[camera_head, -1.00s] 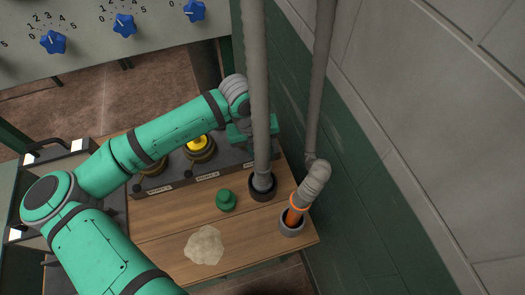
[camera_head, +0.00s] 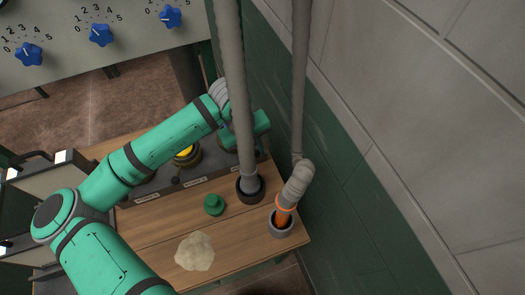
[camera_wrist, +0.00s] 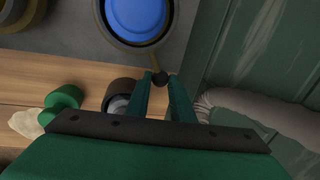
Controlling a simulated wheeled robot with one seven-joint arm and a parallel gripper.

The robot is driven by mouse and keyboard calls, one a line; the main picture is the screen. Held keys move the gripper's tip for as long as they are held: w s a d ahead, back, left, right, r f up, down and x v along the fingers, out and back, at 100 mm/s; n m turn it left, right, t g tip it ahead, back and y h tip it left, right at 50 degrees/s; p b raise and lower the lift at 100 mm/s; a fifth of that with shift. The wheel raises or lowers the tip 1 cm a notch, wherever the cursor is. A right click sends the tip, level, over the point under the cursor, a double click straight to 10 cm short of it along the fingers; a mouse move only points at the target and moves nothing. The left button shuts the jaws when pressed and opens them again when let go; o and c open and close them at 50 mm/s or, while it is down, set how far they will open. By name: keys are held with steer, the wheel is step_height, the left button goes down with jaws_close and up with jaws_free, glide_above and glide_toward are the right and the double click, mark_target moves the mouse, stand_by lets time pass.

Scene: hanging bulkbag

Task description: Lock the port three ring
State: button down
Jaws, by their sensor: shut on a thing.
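The port three ring (camera_wrist: 104,32) is a brass-coloured ring around a blue disc (camera_wrist: 136,15), at the top of the wrist view. A short lever with a black knob (camera_wrist: 160,79) sticks out from the ring toward my gripper. My gripper (camera_wrist: 161,83) is shut on this knob, with one green finger on each side. In the head view my gripper (camera_head: 262,122) is partly behind a grey hanging hose, at the right end of the port panel. The blue port and the knob are hidden there by the hose and my arm.
A yellow port (camera_head: 184,153) is left of my gripper. The grey hose (camera_head: 236,90) ends in a dark socket (camera_head: 250,188) on the wooden table (camera_head: 155,225). A second hose with an orange band (camera_head: 284,209) stands near the wall. A green knob (camera_head: 214,204) and beige lump (camera_head: 195,250) lie in front.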

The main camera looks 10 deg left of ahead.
stand_by(0.3)
steer(key=c, duration=1.5)
jaws_free()
steer(key=shift+c, duration=0.2)
step_height(320, 180, up, 11)
steer(key=s+a, duration=0.1)
steer(key=shift+a+f, duration=0.2)
steer(key=shift+a, duration=0.2)
